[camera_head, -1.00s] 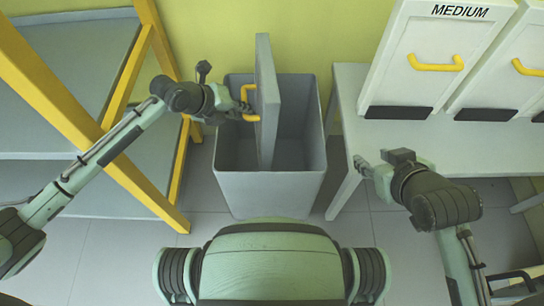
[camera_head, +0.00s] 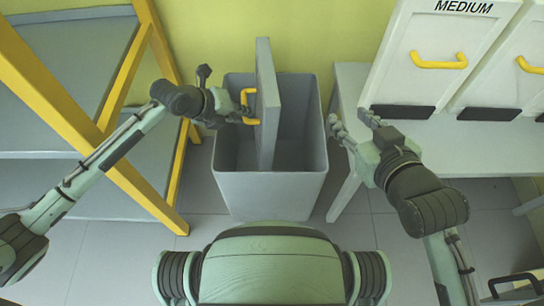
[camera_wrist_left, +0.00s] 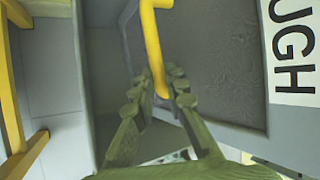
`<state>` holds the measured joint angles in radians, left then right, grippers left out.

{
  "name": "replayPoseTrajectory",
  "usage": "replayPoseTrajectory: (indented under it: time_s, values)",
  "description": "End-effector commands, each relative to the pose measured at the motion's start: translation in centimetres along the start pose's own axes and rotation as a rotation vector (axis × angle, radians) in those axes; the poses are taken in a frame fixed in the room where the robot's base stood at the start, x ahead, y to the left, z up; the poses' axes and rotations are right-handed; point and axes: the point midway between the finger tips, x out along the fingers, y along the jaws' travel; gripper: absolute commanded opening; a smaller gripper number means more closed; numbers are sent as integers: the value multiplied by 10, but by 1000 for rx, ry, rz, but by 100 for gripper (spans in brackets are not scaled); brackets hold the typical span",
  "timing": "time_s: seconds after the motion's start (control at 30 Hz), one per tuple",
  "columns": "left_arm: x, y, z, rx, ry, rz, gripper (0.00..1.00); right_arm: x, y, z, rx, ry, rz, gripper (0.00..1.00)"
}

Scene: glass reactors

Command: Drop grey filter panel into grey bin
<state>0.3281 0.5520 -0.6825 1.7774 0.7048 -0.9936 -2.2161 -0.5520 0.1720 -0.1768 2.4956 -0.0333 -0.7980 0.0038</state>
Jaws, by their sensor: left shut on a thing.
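The grey filter panel (camera_head: 268,95) stands upright, edge-on to the head camera, with its lower part inside the grey bin (camera_head: 268,192) and its top above the rim. My left gripper (camera_head: 243,110) is shut on the panel's yellow handle (camera_head: 250,95), left of the panel. The left wrist view shows the fingers (camera_wrist_left: 160,85) around the handle (camera_wrist_left: 152,40), the panel's grey face (camera_wrist_left: 215,55) and a label ending in "UGH" (camera_wrist_left: 292,45). The panel's bottom edge is hidden inside the bin. My right gripper (camera_head: 353,122) is open and empty, right of the bin.
A shelf rack with yellow posts (camera_head: 160,205) stands left of the bin. A white table (camera_head: 440,150) stands on the right, with white panels with yellow handles (camera_head: 440,60) leaning at its back; one reads "MEDIUM". The yellow-green wall is close behind the bin.

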Motion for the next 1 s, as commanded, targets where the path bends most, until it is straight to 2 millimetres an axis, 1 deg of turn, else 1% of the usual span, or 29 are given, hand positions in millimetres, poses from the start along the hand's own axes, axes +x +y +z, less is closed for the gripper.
replayPoseTrajectory:
  time_s: [0.1, 0.13, 0.3, 0.57, 0.67, 0.77, 0.87, 1.0]
  values:
    - [-1, -1, 1, 0, -2, -3, 0, 0, 0, 0, 0, 0, 0, 40]
    - [-1, -1, 1, 0, -2, -3, 16, 0, 0, 0, 0, 0, 0, 40]
    - [0, -1, 1, 0, -2, -3, 37, 0, 0, 0, 0, -1, 0, 40]
    - [0, 1, -1, 0, 2, 2, 37, 0, 0, 0, 0, -1, 1, 40]
    - [-4, 1, 0, 1, 0, 2, 37, 0, 0, 0, 0, -2, 1, 40]
    - [-16, 1, 1, 3, -1, 2, 37, 0, 0, 0, 0, -2, 1, 40]
    - [-36, 2, 1, 4, -3, 2, 37, 0, 0, 0, 0, -2, 1, 40]
    - [-67, 1, 1, 5, -2, 2, 37, 0, 0, 0, 0, -2, 1, 40]
